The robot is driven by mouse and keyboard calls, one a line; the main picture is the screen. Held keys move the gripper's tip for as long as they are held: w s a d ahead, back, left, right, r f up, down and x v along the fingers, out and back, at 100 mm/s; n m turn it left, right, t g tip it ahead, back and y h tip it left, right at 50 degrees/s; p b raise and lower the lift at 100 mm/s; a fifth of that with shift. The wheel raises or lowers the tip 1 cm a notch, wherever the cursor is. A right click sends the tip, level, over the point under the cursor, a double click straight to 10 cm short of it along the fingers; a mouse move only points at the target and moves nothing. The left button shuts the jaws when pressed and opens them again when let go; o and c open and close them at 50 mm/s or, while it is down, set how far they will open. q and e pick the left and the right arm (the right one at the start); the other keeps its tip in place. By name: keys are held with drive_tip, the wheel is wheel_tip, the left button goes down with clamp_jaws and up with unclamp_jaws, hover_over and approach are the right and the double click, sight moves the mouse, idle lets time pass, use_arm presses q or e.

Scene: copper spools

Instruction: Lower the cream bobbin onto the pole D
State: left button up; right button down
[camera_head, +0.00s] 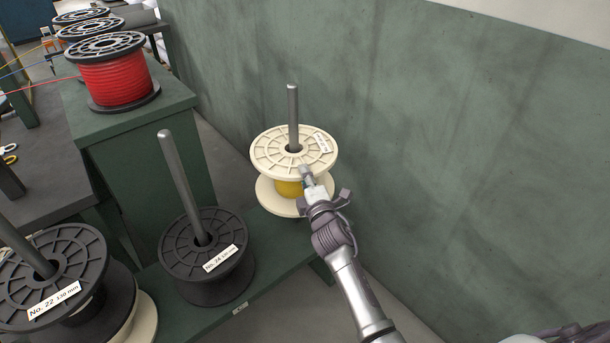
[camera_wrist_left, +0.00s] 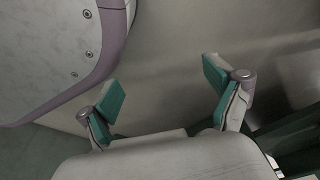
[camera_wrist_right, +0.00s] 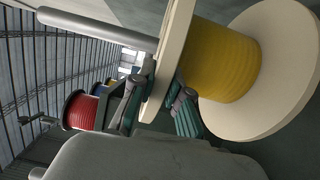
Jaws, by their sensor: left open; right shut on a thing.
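The cream bobbin (camera_head: 268,152), wound with yellow wire, is around the farthest upright metal pole (camera_head: 293,103), whose top sticks out above the hub. The bobbin looks roughly level; I cannot tell whether its lower flange touches the bench. My right gripper (camera_head: 306,177) is shut on the near rim of the upper flange. In the right wrist view the fingers (camera_wrist_right: 158,105) straddle that flange, with the yellow winding (camera_wrist_right: 222,60) beside them. My left gripper (camera_wrist_left: 165,100) is open and empty in the left wrist view, outside the head view.
Black-flanged spools (camera_head: 208,262) (camera_head: 45,270) sit on nearer poles along the green bench (camera_head: 262,262). A red wire spool (camera_head: 115,80) stands on a green table at the left. A green wall (camera_head: 450,130) rises close behind and right of the bobbin.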

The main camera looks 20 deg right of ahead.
drive_tip(key=shift+f+b, duration=0.35)
drive_tip(key=shift+b, duration=0.15)
drive_tip(key=shift+f+b, duration=0.45)
use_arm(q)
drive_tip(key=w+r+b, duration=0.1)
drive_tip(key=w+r, duration=0.4)
drive_tip(key=r, duration=0.5)
drive_tip(key=shift+w+d+t, duration=0.3)
drive_tip(key=shift+w+d, duration=0.05)
drive_tip(key=shift+d, duration=0.05)
use_arm(e)
drive_tip(key=shift+f, duration=0.75)
use_arm(q)
drive_tip(key=shift+r, duration=0.1)
use_arm(e)
drive_tip(key=shift+f, duration=0.1)
